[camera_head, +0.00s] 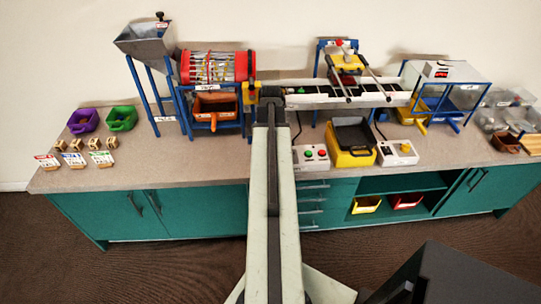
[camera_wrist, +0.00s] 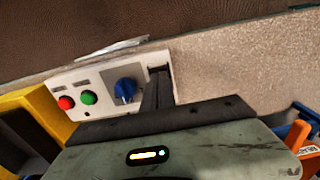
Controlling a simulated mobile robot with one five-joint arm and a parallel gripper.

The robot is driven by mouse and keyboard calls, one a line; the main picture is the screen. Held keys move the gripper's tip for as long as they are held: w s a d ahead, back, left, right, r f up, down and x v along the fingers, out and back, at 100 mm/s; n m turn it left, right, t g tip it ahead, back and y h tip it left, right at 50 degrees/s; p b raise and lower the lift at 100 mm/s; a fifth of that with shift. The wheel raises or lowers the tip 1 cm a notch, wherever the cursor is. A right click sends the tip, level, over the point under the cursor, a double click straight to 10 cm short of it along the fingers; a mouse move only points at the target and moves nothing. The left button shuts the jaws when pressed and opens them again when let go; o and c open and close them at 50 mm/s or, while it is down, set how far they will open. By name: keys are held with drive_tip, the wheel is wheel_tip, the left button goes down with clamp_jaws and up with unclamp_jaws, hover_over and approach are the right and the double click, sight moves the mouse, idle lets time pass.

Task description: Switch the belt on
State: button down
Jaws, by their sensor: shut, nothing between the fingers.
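The belt (camera_head: 318,101) runs across the back of the bench in the head view, with dark and green patches on it. A white control box (camera_head: 311,157) stands in front of it. In the wrist view the box (camera_wrist: 85,92) shows a red button (camera_wrist: 66,103), a green button (camera_wrist: 89,97) and a blue knob (camera_wrist: 125,90). My arm hides the knob in the head view. My gripper (camera_wrist: 158,75) is shut and empty, its fingers at the box's knob end, right of the knob. I cannot tell whether they touch the box.
A yellow bin with a black tray (camera_head: 352,143) stands right of the box. A second white box (camera_head: 397,153) is beyond it. A blue frame with an orange bin (camera_head: 215,109) stands to the left. Bare bench top (camera_wrist: 225,70) lies beside my fingers in the wrist view.

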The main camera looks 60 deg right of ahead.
drive_tip(key=shift+f+b, duration=0.95)
idle(0.4)
drive_tip(key=shift+r, duration=0.1)
wheel_tip(320, 180, up, 7)
drive_tip(key=p, duration=0.7)
drive_tip(key=w+a+n, duration=0.6)
drive_tip(key=w+a, duration=1.3)
drive_tip(key=a, duration=0.3)
drive_tip(key=w+a+n, duration=0.2)
drive_tip(key=a+n, duration=0.3)
drive_tip(key=a, duration=2.2)
drive_tip(key=shift+w+a+r+p, duration=0.25)
drive_tip(key=shift+w+a+p, duration=0.1)
